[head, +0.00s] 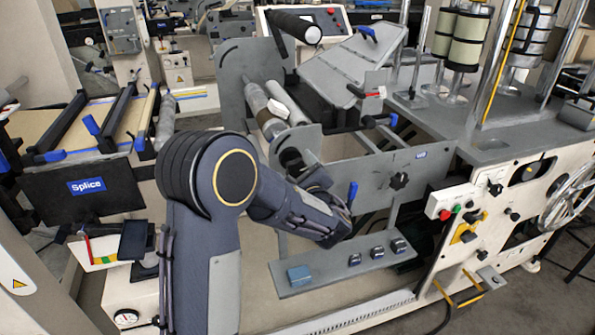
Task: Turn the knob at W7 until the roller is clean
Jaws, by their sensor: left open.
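A black star-shaped knob (399,181) sits on the grey side plate, right of the middle. A small blue label (420,155) is above and right of it, too small to read for certain. A grey roller (258,101) with a darker brownish band lies between the grey plates at upper middle, beside a second, lighter roller (287,101). My left arm rises from the bottom and bends right across the machine. My left gripper (318,180) is mostly hidden by the forearm, open, left of the knob and apart from it. My right gripper is out of view.
A blue-tipped lever (352,192) stands close to my left wrist. A lower shelf (335,272) holds several small blue-grey blocks. A control panel (455,208) with buttons and a handwheel (567,200) are at right. The splice table (85,188) is at left.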

